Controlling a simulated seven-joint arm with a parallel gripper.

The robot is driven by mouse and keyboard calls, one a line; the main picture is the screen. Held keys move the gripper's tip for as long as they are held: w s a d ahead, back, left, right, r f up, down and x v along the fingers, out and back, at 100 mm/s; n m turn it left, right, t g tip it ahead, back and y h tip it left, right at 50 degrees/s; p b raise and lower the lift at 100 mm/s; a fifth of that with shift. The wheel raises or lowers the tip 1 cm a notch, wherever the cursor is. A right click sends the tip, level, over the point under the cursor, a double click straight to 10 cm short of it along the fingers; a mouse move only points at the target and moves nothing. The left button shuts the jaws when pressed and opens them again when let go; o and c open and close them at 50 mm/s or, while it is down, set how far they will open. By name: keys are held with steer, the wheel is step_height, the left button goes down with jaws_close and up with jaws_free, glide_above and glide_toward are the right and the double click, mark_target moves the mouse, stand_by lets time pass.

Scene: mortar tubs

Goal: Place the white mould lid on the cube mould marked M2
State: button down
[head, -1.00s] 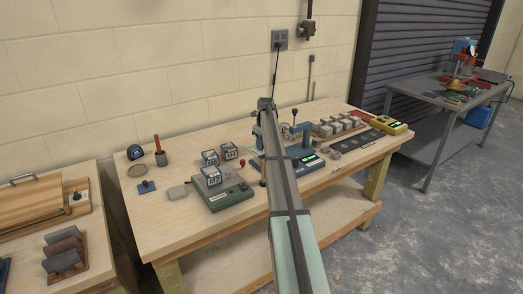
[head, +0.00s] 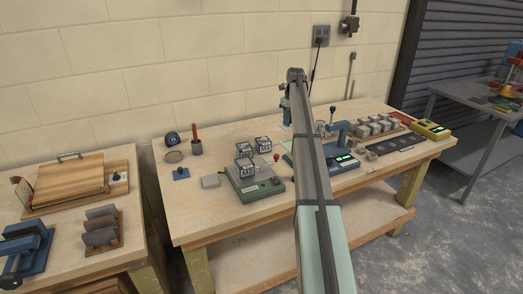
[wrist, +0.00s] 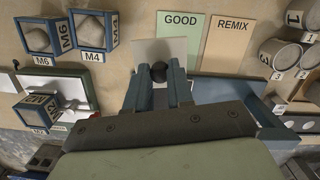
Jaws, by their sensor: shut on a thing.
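My gripper (wrist: 158,88) is shut on the dark knob (wrist: 159,71) of the white mould lid (wrist: 173,48). The lid is a flat pale plate, held between the blue fingers; my arm hides it in the head view. The M2 cube mould (head: 245,170) is a blue-framed cube on a green scale. It also shows in the wrist view (wrist: 38,110), left of my gripper and apart from the lid. Two more moulds, M6 (wrist: 40,38) and M4 (wrist: 92,30), stand behind M2 in the head view and above it in the wrist view.
The green scale (head: 270,187) bears M2. GOOD (wrist: 180,38) and REMIX (wrist: 226,45) cards lie near the lid. Several round tubs (wrist: 280,54) are at right. A blue device (head: 337,160) stands right of the scale.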

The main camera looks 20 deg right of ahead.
steer(key=w+a+r+n, duration=0.15)
steer(key=a+r, duration=0.35)
steer(key=a, duration=0.5)
step_height(320, 180, up, 4)
steer(key=n, duration=0.2)
glide_above(244, 163)
steer(key=shift+m, duration=0.25)
steer(key=shift+s+d+f, duration=0.1)
steer(key=shift+d+f, duration=0.05)
steer(key=shift+f, duration=2.25)
steer(key=shift+s+d+f, duration=0.1)
steer(key=shift+f, duration=2.25)
steer(key=shift+f, duration=0.6)
steer(key=c, duration=1)
jaws_free()
